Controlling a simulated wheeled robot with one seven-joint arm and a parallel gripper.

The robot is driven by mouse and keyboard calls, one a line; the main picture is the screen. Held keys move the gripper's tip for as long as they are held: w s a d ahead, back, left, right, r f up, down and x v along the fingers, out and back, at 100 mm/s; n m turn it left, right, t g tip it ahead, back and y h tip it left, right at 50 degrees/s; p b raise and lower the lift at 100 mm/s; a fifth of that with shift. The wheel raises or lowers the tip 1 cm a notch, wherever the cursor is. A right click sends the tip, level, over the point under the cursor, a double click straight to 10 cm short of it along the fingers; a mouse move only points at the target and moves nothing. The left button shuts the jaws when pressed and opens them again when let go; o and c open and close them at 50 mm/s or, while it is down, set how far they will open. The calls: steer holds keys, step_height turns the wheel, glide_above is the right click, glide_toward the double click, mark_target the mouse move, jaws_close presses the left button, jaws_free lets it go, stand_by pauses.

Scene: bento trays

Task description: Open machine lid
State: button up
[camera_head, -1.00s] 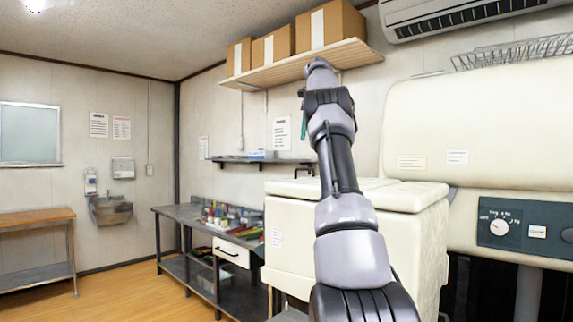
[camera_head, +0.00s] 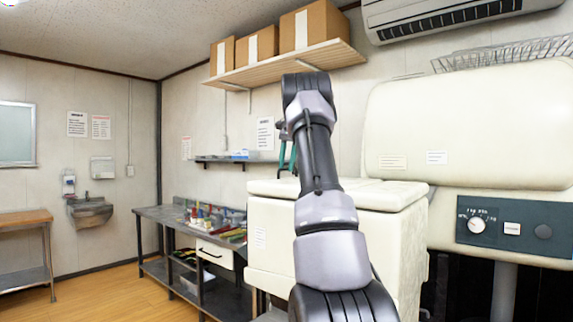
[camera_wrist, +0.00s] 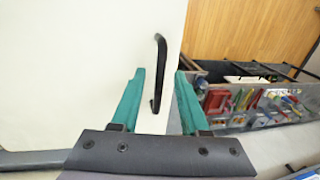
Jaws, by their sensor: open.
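A cream chest-like machine (camera_head: 270,225) with a two-part lid (camera_head: 385,193) on top stands in the middle of the head view. The lid appears shut. My gripper (camera_wrist: 160,74) is open, with teal fingers, in front of a pale panel (camera_wrist: 90,70). A black bar handle (camera_wrist: 160,50) on that panel shows between the fingers in the wrist view. I see no contact with it, and how deep it sits between them I cannot tell. In the head view my arm hides most of the gripper; only a teal finger part shows.
A larger cream machine (camera_head: 480,130) with a dial panel stands at right. A metal workbench (camera_head: 165,217) with several coloured items stands left of the chest; these items show at right in the wrist view. Boxes sit on a wall shelf (camera_head: 300,65). Floor at left is open.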

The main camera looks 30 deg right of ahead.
jaws_close()
stand_by(1.4)
